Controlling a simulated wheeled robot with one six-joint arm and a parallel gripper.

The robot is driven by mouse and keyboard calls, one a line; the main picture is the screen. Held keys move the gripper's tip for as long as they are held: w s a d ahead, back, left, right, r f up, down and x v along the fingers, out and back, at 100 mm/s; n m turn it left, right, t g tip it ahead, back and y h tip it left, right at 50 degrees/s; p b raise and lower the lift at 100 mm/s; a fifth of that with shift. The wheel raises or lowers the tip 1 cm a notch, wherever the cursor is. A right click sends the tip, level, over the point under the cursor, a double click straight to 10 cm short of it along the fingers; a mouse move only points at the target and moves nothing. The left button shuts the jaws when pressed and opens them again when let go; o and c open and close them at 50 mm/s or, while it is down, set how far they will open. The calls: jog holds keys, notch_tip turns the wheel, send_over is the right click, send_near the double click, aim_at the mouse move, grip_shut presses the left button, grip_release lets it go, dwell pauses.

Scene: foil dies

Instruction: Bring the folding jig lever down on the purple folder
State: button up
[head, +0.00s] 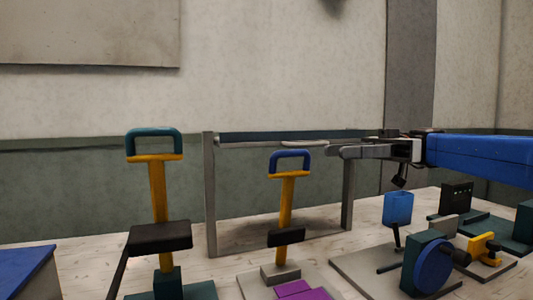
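The folding jig has an upright yellow lever (287,203) with a blue loop handle (290,155) at its top and a black block (286,238) low on its stem. The lever stands raised behind the purple folder (303,292), which lies flat on the jig's pale base and is cut off by the bottom edge. My gripper (307,147) reaches in from the right at about the handle's height. Its two grey fingers look apart, with nothing seen between them. The fingertips are close to the handle's right side in the picture; whether they touch it I cannot tell.
A similar yellow lever with a teal handle (153,133) stands at left. A grey frame with a dark crossbar (240,138) stands behind. At right are a blue paddle (397,208), a blue wheel (433,267) and a yellow part (483,248). A blue-topped box (22,270) is at far left.

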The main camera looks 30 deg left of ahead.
aim_at(277, 155)
jog(key=x, duration=1.7)
jog(key=shift+s+a, duration=0.15)
jog(key=shift+a, duration=0.05)
jog(key=shift+c, duration=0.6)
grip_shut()
